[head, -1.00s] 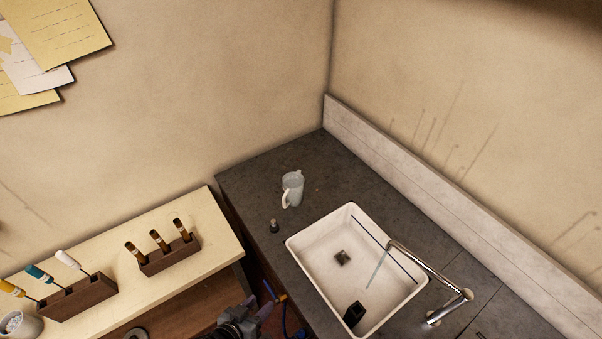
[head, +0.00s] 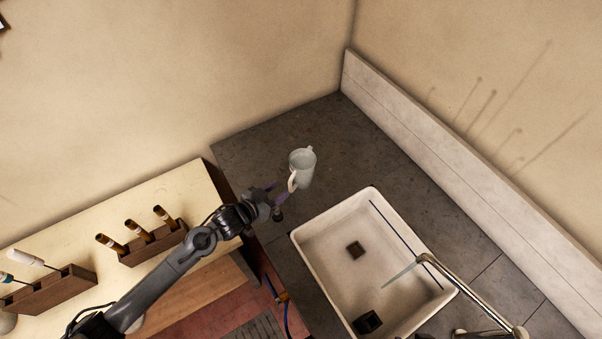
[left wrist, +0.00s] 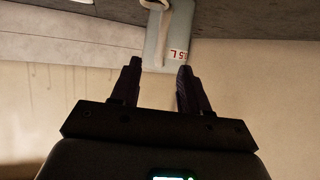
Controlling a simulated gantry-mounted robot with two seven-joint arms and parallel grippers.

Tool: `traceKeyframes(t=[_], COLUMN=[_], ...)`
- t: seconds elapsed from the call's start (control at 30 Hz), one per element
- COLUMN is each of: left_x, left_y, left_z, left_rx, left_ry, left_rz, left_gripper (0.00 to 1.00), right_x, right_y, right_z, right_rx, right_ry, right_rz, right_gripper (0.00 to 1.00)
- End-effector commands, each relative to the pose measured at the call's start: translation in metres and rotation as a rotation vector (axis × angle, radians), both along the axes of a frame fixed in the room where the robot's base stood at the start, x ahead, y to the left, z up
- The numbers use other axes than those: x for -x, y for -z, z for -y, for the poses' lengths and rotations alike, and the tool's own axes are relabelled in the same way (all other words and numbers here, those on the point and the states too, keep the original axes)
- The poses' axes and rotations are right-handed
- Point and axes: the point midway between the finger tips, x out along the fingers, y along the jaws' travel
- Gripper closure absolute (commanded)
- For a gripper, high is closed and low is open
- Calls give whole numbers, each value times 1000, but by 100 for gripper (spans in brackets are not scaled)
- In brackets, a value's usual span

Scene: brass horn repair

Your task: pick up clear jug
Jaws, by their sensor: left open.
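The clear jug (head: 303,170) stands upright on the dark counter near the back corner, its handle facing toward the lower left. In the left wrist view the jug (left wrist: 170,40), with a red volume mark, appears inverted beyond the fingertips, roughly in line with the gap between them. My left gripper (head: 277,193) is open just to the lower left of the jug, its fingers pointing toward the handle side. Its two spread fingers also show in the left wrist view (left wrist: 160,68), with nothing clearly held between them. Whether a finger touches the jug cannot be told. My right gripper is out of view.
A wooden tool rack (head: 153,243) stands on the pale bench. The counter behind the jug is clear.

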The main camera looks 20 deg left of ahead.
Motion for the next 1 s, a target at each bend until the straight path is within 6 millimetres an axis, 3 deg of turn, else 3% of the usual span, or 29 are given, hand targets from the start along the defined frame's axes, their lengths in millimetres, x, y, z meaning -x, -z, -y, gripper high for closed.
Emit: traceKeyframes(t=[0.37,0.7,1.0], left_x=[-22,-54,-60], left_y=[9,24,27], left_z=[10,23,27], left_rx=[2,1,0], left_ry=[0,1,2], left_rz=[-1,-1,-1], left_gripper=[55,55,55], right_x=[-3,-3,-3], right_y=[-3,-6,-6], right_z=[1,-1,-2], right_rx=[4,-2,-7], right_ry=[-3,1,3], right_rz=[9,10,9], right_gripper=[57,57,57])
